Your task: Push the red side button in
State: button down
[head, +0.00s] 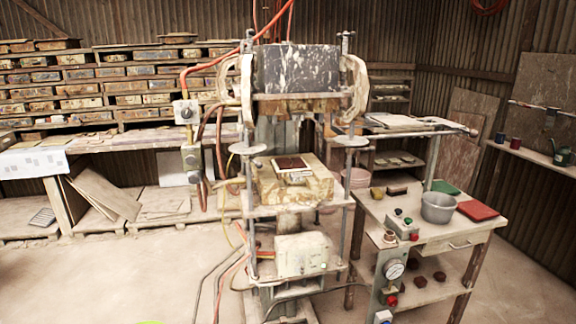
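The press (298,185) stands in the middle of the head view, with a dark plate on its lower block under the raised upper head. A small control box (401,228) sits at the left front corner of the table beside the press. It has a green button on top and a red button (414,237) on its front face. Lower down, below a round gauge (394,268), a second red button or knob (392,301) shows on a grey panel. I cannot tell from this view which one is the side button, or whether either is pressed. My gripper is not in view.
The wooden side table (455,235) carries a grey bucket (438,207) and red and green slabs. Switch boxes (186,112) hang left of the press. Cables and hoses run down to the floor. Bare floor (110,285) is free at the front left.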

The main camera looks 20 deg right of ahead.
aim_at(414, 236)
jog(key=z, duration=1)
jog(key=k, duration=0.95)
jog(key=z, duration=0.3)
jog(key=i, duration=0.9)
jog(key=u, duration=0.05)
